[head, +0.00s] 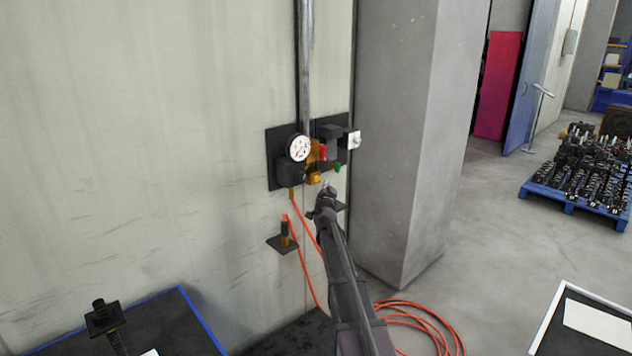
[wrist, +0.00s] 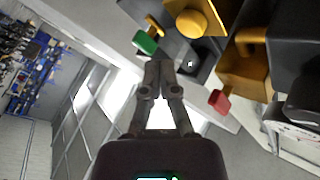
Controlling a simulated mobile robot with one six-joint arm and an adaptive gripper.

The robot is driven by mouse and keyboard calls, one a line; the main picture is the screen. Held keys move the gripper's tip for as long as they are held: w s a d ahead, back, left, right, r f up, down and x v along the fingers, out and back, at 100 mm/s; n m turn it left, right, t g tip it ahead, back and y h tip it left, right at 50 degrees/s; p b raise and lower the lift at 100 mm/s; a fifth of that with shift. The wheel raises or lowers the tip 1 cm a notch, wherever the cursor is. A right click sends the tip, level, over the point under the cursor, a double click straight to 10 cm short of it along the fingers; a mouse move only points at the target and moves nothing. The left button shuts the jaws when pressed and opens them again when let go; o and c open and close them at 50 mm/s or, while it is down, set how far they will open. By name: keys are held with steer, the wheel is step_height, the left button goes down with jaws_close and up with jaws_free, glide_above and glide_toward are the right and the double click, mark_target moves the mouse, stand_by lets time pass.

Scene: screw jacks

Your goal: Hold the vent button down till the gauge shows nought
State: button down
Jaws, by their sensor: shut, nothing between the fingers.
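The round white gauge (head: 299,148) is on a dark panel on the wall; its reading is too small to tell. A yellow button (head: 314,178), which looks like the vent button, sits below and right of the gauge; a round yellow button also shows at the top of the wrist view (wrist: 192,24). My gripper (head: 327,186) is shut and empty, just right of and below the button in the head view. In the wrist view its fingertips (wrist: 160,64) appear below and left of the button, with a gap in the picture. I cannot tell the depth between them.
A red handle (head: 322,152) and a green handle (head: 338,168) are close by on the panel (head: 283,132); both show in the wrist view, green (wrist: 145,42) and red (wrist: 219,100). An orange hose (head: 420,318) lies coiled on the floor. A concrete pillar (head: 405,130) stands right.

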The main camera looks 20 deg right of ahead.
steer(key=s, duration=0.1)
steer(key=s+d, duration=0.1)
steer(key=shift+s, duration=0.4)
stand_by(0.3)
steer(key=shift+a, duration=0.1)
steer(key=s+a+f+n+g+y, duration=0.3)
steer(key=s+a+f+n+y, duration=0.3)
steer(key=a, duration=0.5)
steer(key=s+a+f+n+g+y, duration=0.4)
steer(key=s+a+f, duration=0.25)
steer(key=a, duration=0.55)
steer(key=s+a+f+g, duration=0.1)
steer(key=s+f+g, duration=0.2)
steer(key=s, duration=0.6)
steer(key=s+a+f+n+g+h, duration=0.1)
steer(key=s+a+f+g, duration=0.1)
steer(key=s, duration=0.7)
steer(key=s+a+f+n+g, duration=0.1)
steer(key=s+a+f+g, duration=0.1)
steer(key=s+g, duration=0.3)
steer(key=s+f, duration=0.1)
steer(key=s, duration=0.3)
steer(key=shift+a+f+g+h, duration=0.2)
steer(key=shift+f+g+h, duration=0.2)
